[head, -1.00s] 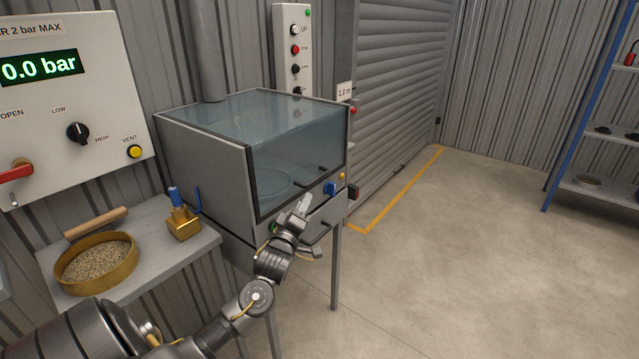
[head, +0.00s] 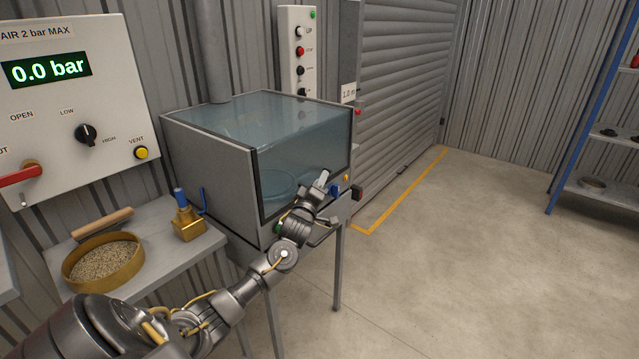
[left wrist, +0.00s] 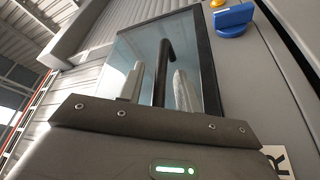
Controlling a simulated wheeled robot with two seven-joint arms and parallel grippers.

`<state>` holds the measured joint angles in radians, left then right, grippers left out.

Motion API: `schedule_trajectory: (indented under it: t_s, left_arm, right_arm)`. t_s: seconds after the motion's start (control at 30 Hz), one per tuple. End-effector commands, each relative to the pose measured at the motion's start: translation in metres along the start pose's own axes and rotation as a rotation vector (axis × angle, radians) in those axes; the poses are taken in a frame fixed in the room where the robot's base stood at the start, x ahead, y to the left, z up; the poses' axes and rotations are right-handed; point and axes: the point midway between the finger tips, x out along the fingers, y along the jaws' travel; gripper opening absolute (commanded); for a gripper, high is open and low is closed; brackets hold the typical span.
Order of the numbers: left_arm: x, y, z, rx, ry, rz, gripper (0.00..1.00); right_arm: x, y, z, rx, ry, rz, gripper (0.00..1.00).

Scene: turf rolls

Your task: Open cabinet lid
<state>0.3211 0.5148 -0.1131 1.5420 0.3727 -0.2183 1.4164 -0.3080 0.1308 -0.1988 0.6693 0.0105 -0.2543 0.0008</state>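The cabinet (head: 208,168) is a grey box on legs with a clear lid (head: 308,140) of tinted panes in a dark frame. The lid is down. My left gripper (head: 322,180) is at the lower front edge of the lid. In the left wrist view, the black lid handle (left wrist: 162,75) stands between the two pale fingers of my left gripper (left wrist: 158,82). The fingers are apart, with a gap on each side of the bar. How deep the handle sits between them is unclear. In the head view the gripper mostly hides the handle. My right gripper is out of view.
A blue knob (left wrist: 231,19) and a yellow button (head: 346,178) sit on the cabinet front beside the handle. Open floor (head: 460,260) lies to the right.

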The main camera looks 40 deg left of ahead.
Motion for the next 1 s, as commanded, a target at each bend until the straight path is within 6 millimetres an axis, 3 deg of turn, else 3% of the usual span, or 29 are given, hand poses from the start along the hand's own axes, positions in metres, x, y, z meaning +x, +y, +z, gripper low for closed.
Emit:
schedule_trajectory:
  t_s: [0.17, 0.47, 0.8, 1.0]
  left_arm:
    - [0.0, 0.0, 0.0, 0.0, 0.0, 0.0, 0.34]
    - [0.0, 0.0, 0.0, 0.001, 0.0, 0.0, 0.0]
    - [0.001, 0.004, 0.0, -0.004, -0.001, -0.001, 0.0]
    - [0.007, 0.035, 0.0, -0.047, -0.01, -0.01, 0.0]
  right_arm:
    - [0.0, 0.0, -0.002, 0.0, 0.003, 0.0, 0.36]
    - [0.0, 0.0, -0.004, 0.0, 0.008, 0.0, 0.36]
    - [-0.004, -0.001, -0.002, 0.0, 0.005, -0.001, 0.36]
    - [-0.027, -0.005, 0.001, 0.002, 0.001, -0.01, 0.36]
